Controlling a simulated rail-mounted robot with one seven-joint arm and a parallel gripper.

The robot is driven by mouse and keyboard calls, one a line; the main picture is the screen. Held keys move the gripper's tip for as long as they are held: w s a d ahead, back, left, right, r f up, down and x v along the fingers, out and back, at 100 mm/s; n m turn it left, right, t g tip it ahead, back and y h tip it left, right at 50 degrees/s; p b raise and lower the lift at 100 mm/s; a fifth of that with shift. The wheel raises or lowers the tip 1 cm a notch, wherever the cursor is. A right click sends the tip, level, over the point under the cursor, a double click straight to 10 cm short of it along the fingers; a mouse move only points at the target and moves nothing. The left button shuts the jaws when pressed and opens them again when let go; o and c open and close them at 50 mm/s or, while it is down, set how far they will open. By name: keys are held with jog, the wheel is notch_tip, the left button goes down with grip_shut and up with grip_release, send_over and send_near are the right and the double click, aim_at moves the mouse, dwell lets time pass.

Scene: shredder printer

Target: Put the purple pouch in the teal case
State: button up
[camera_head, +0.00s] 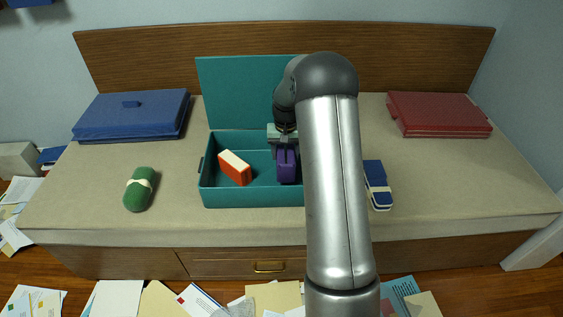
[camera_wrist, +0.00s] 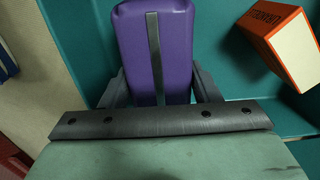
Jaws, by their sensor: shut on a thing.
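The purple pouch (camera_head: 287,166) is between the fingers of my gripper (camera_head: 286,150), which is shut on it. The pouch also shows in the wrist view (camera_wrist: 176,50), with a dark strap along it and a finger on each side. In the head view it is over or inside the right part of the open teal case (camera_head: 250,197); I cannot tell whether it touches the case floor. The case's lid (camera_head: 240,92) stands up at the back. My arm hides the case's right side. An orange and white box-like thing (camera_head: 235,167) lies inside the case on the left.
A green roll (camera_head: 140,188) lies left of the case, and a blue and white thing (camera_head: 377,185) lies to the right. A closed blue case (camera_head: 132,114) and a closed red case (camera_head: 438,114) sit at the back of the bench (camera_head: 80,205). Papers litter the floor.

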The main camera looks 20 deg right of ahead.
jog(key=shift+f, duration=1.5)
jog(key=shift+f, duration=0.1)
jog(key=shift+f+b, duration=0.15)
jog(key=shift+b, duration=0.15)
jog(key=o, duration=1.2)
